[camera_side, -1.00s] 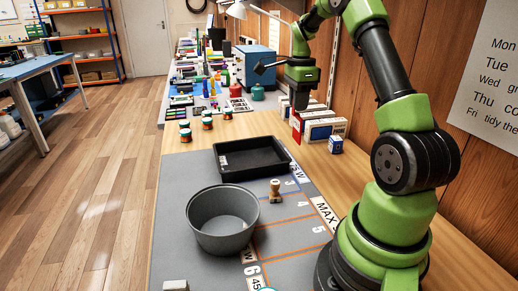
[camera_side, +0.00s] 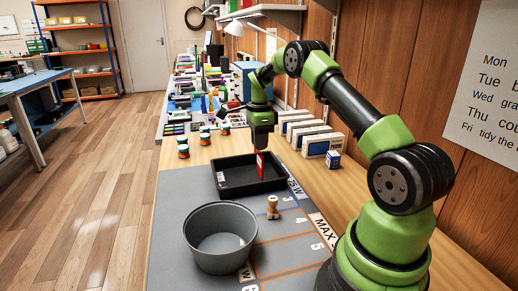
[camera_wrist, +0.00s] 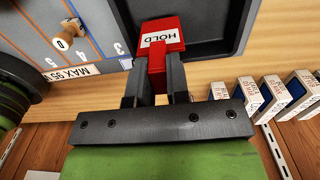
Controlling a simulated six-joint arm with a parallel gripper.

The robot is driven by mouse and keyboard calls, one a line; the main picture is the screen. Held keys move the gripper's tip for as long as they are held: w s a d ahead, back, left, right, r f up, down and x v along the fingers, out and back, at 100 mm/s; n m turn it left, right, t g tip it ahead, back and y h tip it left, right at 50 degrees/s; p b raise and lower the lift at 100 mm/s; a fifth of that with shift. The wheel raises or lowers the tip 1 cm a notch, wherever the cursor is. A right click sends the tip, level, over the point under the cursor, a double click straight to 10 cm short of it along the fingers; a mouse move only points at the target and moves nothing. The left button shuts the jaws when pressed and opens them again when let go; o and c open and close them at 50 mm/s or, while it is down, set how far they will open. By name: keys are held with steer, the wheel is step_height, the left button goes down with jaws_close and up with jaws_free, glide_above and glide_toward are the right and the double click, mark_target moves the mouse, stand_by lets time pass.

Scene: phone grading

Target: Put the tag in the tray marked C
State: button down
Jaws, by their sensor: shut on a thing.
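My gripper (camera_side: 262,148) is shut on a red tag (camera_side: 261,163), which hangs below the fingers at the far right part of a black tray (camera_side: 252,191). In the wrist view the fingers (camera_wrist: 155,78) pinch the tag's narrow red stem. Its wide red end (camera_wrist: 165,30) bears a white label reading HOLD and overlaps the tray's dark edge (camera_wrist: 205,58). I cannot tell whether the tag touches the tray floor. The tray has a small white label inside at its left; the letter on it is too small to read.
A grey round bowl (camera_side: 219,240) and a small wooden stamp-like piece (camera_side: 272,207) stand on the grey marked mat in front of the tray. Several small jars (camera_side: 204,135) stand behind it. A row of boxes (camera_side: 309,138) lines the wall at right.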

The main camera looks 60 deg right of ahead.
mark_target(260, 158)
steer(key=shift+f, duration=1.1)
steer(key=shift+f, duration=0.1)
steer(key=c, duration=1.1)
jaws_free()
